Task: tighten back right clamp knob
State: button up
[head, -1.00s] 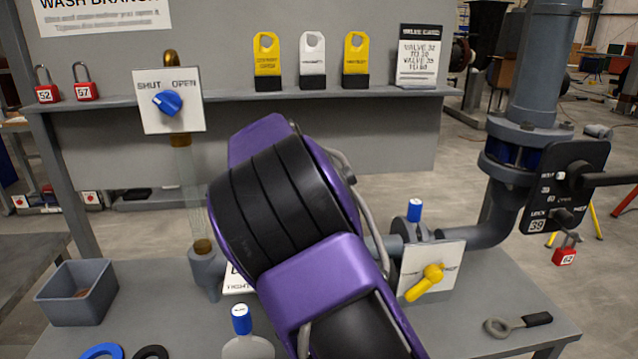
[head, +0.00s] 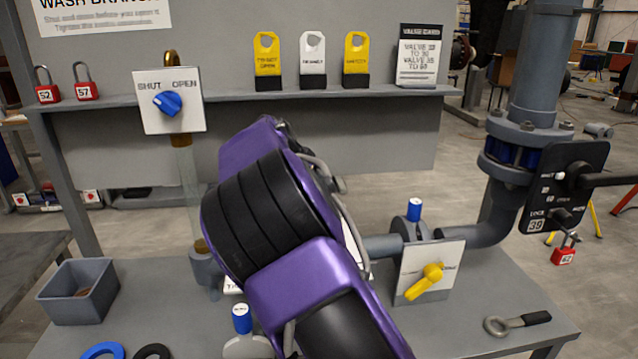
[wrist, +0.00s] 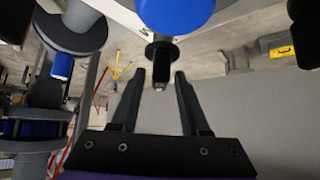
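A blue-capped knob (head: 414,210) stands upright at the back right, on a grey round clamp behind the plate with the yellow handle. Another blue-capped knob (head: 241,318) stands at the front, left of my arm. My gripper is hidden behind my purple and black arm in the head view. In the wrist view my gripper (wrist: 161,78) has its two black fingers apart. A dark stem with a round collar (wrist: 162,52) shows between and beyond the tips, with no clear contact. A large blue part (wrist: 175,10) is above it. A smaller blue cap (wrist: 62,66) is at left.
A plate with a yellow handle (head: 428,282) stands right of my arm. A SHUT/OPEN plate (head: 187,117) with blue dial is at left. A thick grey pipe (head: 540,70) rises at right. A grey bin (head: 78,307) and a wrench (head: 516,323) lie on the table.

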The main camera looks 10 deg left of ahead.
jog(key=shift+r, duration=0.1)
jog(key=v, duration=1.7)
jog(key=shift+s+a+r, duration=0.1)
jog(key=shift+s, duration=0.05)
